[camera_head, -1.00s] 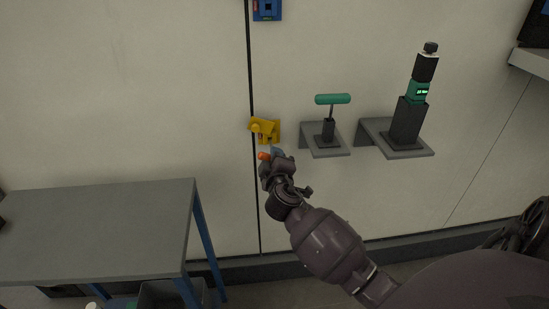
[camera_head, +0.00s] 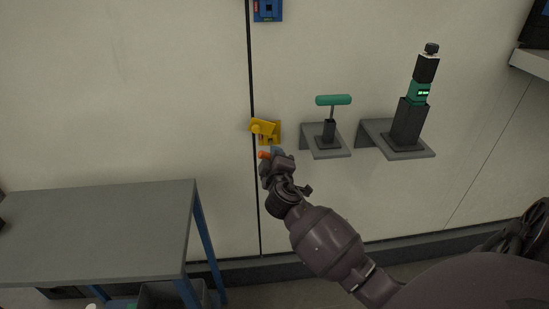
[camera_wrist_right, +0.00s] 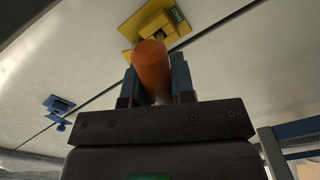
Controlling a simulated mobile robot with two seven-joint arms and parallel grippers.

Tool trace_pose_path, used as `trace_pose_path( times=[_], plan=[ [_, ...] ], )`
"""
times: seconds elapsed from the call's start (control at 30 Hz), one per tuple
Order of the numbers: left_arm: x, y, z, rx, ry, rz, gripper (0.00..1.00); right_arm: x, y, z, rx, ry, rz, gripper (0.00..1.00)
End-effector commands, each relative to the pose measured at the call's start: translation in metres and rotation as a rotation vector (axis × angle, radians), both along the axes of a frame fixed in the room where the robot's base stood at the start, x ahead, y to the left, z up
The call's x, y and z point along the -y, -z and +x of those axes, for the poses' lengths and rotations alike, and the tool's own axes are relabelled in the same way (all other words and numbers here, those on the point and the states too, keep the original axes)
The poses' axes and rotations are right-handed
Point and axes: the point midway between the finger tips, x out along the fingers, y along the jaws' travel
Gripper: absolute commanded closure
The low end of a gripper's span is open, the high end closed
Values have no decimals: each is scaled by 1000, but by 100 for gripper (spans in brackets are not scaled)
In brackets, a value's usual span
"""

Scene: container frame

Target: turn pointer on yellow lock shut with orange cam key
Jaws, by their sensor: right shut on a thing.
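The yellow lock (camera_head: 265,129) is fixed on the wall at the dark vertical seam. It also shows at the top of the right wrist view (camera_wrist_right: 160,22). My right gripper (camera_head: 268,157) is just below the lock in the head view. It is shut on the orange cam key (camera_wrist_right: 151,68), whose orange end stands between the blue fingers; the key's orange also shows in the head view (camera_head: 263,155). The key's far end overlaps the lock in the wrist view, and I cannot tell whether they touch. The lock's pointer is too small to read. My left gripper is not in view.
A blue lock (camera_head: 267,10) sits higher on the same seam. A green T-handle tool (camera_head: 332,100) stands on a small grey shelf to the right, with a dark and green powered tool (camera_head: 417,92) on another shelf. A grey table (camera_head: 95,230) is at lower left.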

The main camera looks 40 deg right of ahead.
Motion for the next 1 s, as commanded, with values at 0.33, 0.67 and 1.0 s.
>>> trace_pose_path(
  times=[0.33, 0.67, 1.0],
  plan=[
    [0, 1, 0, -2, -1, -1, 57, 3, 0, 5, 1, 0, 0, 100],
    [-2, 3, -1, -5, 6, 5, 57, 6, -1, 10, 1, 0, 0, 100],
    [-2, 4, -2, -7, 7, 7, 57, 9, -1, 13, 1, 0, 0, 100]
  ],
)
